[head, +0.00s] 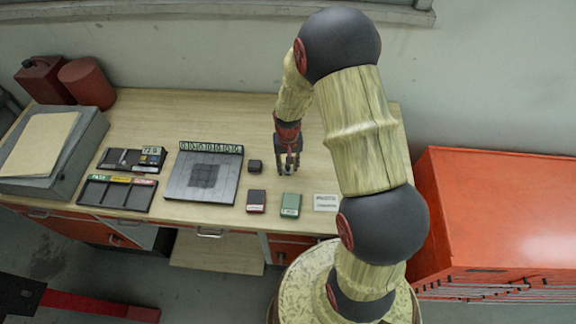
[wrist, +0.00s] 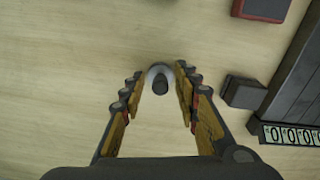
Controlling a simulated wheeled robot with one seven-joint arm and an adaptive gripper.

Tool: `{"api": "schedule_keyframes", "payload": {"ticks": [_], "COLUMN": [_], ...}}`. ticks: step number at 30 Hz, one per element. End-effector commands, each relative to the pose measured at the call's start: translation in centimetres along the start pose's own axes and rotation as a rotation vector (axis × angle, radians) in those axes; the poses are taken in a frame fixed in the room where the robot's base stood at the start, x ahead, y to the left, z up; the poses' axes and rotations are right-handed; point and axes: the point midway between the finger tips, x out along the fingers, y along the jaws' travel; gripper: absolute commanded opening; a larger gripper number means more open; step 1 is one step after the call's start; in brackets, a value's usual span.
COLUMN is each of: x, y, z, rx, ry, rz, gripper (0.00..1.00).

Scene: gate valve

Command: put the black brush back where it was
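My gripper (head: 288,165) points down over the wooden bench, right of the small black block. In the wrist view my gripper (wrist: 158,76) has its two fingers spread. A small upright object, likely the black brush (wrist: 160,86), shows between the fingertips, with a dark round top and a pale grey rim around it. A gap shows on each side, so the fingers do not appear to close on it. I cannot tell if it stands on the bench. In the head view my gripper mostly hides it.
A small black block (head: 255,166), a dark board (head: 203,178) with a number strip, a dark red box (head: 256,201), a green box (head: 291,205) and a white card (head: 325,202) lie nearby. Black trays (head: 117,194) sit farther left. An orange cabinet (head: 500,205) stands right.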

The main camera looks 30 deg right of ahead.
Motion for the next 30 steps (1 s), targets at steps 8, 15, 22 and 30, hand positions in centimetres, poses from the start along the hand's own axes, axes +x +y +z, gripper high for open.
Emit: {"api": "schedule_keyframes", "payload": {"ticks": [8,15,22,30], "x": [-1.1,-5.7,-10.0,-12.7], "y": [0.0,0.0,0.0,-0.1], "z": [-0.1,-0.1,-0.1,0.1], "rx": [0.0,0.0,0.0,-0.004], "ry": [0.004,0.006,0.003,0.006], "rz": [-0.001,-0.001,-0.001,-0.001], "gripper": [0.31,0.31,0.31,0.31]}}
